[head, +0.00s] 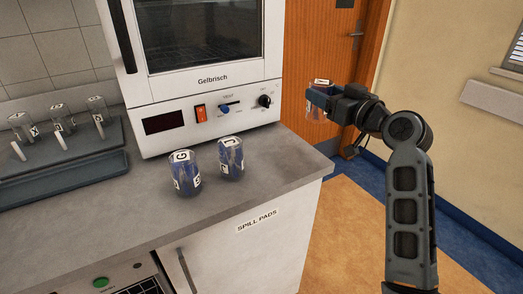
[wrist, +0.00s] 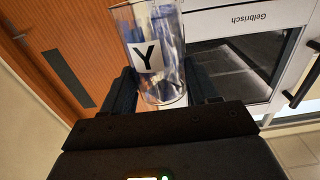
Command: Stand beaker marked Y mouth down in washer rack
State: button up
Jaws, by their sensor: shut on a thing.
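My gripper (head: 322,97) is raised at the right, beyond the counter's end, and shut on a clear glass beaker marked Y (wrist: 167,75). The beaker also shows small in the head view (head: 319,90). In the wrist view it sits between the two dark fingers, its white label facing the camera. The Y looks upright there, while the oven's name looks upside down. I cannot tell for sure which end is the mouth. A grey rack with white pegs (head: 75,171) stands at the left, with several lettered clear beakers on it; I cannot tell whether it is the washer rack.
Beakers marked G (head: 186,174) and J (head: 231,160) stand on the grey counter (head: 130,225) before the white oven (head: 205,95). A cabinet labelled spill pads (head: 255,245) and a machine with a green button (head: 100,282) are below. An orange door (head: 310,55) is behind my gripper.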

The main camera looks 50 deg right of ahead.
jog(key=shift+w+a+f+p, duration=0.25)
jog(key=shift+w+a+f, duration=0.85)
jog(key=shift+a+f, duration=0.65)
jog(key=shift+w+a+f+p, duration=0.2)
jog(key=shift+w+a+f, duration=0.9)
jog(key=shift+a+f, duration=0.6)
jog(key=shift+w+a+f+p, duration=0.25)
jog(key=shift+w+a+f, duration=1.05)
jog(key=shift+f, duration=0.7)
jog(key=shift+s+a, duration=0.15)
jog(key=shift+s, duration=0.05)
jog(key=shift+f, duration=0.15)
jog(key=o, duration=1.2)
jog(key=shift+c, duration=0.2)
jog(key=shift+r, duration=0.25)
jog(key=b+v, duration=0.1)
jog(key=v, duration=1.1)
